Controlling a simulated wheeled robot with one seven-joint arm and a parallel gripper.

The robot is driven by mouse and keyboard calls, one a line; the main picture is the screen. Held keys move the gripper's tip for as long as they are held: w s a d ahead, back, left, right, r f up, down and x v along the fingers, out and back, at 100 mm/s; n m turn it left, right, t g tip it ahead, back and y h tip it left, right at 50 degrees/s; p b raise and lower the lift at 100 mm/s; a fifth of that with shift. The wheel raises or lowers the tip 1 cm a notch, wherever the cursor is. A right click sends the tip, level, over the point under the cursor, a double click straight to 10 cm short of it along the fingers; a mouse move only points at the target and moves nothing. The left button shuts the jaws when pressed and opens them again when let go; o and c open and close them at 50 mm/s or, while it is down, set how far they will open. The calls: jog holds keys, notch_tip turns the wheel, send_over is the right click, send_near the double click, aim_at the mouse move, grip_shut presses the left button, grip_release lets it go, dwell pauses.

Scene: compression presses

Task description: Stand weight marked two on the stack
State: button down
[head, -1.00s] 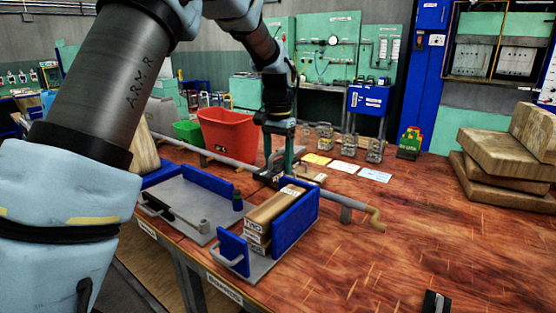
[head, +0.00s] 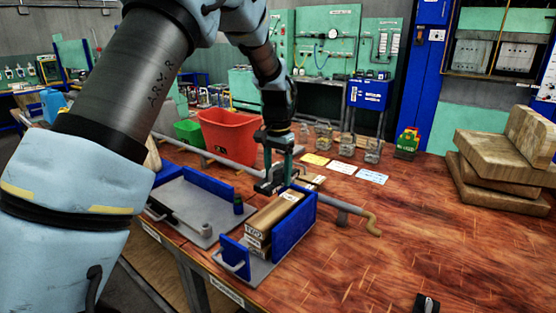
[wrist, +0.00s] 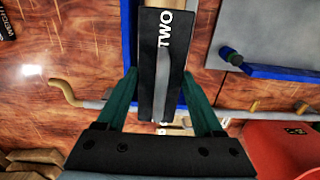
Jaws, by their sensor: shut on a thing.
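The dark weight marked TWO (wrist: 160,60) is between the green fingers of my gripper (wrist: 158,85) in the wrist view, its lettering facing the camera. My gripper (head: 277,176) is shut on it. In the head view the weight is a small dark shape, partly hidden by the fingers, at the far end of the stack of wooden blocks (head: 272,217). The stack stands beside a blue upright wall (head: 294,225) on a grey plate. In the wrist view the weight covers most of the stack. I cannot tell whether the weight touches the stack.
A grey tray (head: 192,213) with a blue wall lies to the left. A crank handle (head: 371,225) sticks out to the right. A red bin (head: 228,137) and a green bin (head: 188,132) stand behind. Wooden slabs (head: 500,170) lie at right. The front right tabletop is mostly clear.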

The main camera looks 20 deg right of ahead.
aim_at(277, 207)
jog(key=shift+f+p, duration=0.1)
jog(key=shift+p, duration=0.3)
jog(key=shift+f+b, duration=2.35)
jog(key=shift+f, duration=1.05)
jog(key=shift+f+b, duration=0.3)
jog(key=shift+f, duration=0.25)
jog(key=shift+c, duration=1.5)
grip_release()
jog(key=shift+o, duration=1.4)
jog(key=shift+s+a+f, duration=0.1)
jog(key=shift+f, duration=0.05)
notch_tip(277, 207, up, 11)
jog(key=b, duration=0.3)
